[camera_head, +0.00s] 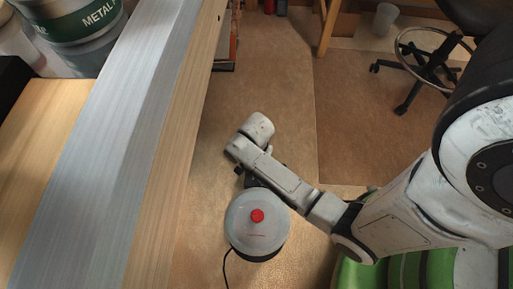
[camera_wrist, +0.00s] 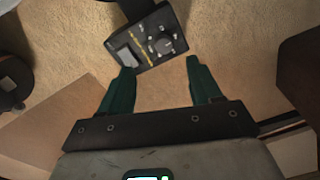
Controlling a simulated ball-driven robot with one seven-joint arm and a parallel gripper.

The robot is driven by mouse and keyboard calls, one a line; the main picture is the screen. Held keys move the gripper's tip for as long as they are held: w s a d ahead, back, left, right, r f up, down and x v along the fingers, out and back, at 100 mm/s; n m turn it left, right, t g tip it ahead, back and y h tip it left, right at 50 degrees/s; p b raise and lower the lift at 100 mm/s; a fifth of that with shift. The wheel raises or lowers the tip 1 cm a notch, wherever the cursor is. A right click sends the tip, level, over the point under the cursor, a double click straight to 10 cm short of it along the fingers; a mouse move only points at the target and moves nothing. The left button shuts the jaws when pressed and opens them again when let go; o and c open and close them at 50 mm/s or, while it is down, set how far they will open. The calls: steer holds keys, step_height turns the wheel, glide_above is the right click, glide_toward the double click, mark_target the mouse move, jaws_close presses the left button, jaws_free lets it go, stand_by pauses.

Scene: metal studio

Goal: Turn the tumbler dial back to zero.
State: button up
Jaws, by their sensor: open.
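In the wrist view, a dark control box (camera_wrist: 146,32) carries a round black dial (camera_wrist: 154,43), a grey switch-like part and yellow markings. The box lies tilted in the picture, beyond my fingertips. My gripper (camera_wrist: 160,67) is open, with its two dark green fingers apart and nothing visible between them. The dial's pointer and scale are too small to read. In the head view, the tumbler (camera_head: 244,229) has a translucent round lid with a red knob (camera_head: 257,215) and a dark base. My wrist is just above it in the picture; the fingers and dial cannot be made out there.
A wood and metal bench (camera_head: 110,130) runs along the left, with metal cans (camera_head: 80,25) at its back. A dark cord (camera_head: 226,262) trails from the tumbler. A wheeled stool (camera_head: 425,65) and cup (camera_head: 385,18) stand at the upper right. Brown floor is clear between.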

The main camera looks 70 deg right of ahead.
steer(key=f+m+b, duration=0.1)
steer(key=f+b, duration=0.1)
steer(key=f, duration=0.2)
steer(key=d+f+m+b, duration=0.1)
steer(key=f+m+b, duration=0.1)
steer(key=f, duration=0.3)
steer(key=d+f+m+b, duration=0.1)
steer(key=f+b, duration=0.1)
steer(key=f, duration=0.3)
steer(key=shift+w+d+m+b, duration=0.25)
steer(key=shift+w+m+b, duration=0.1)
steer(key=shift+m, duration=0.05)
steer(key=c, duration=1)
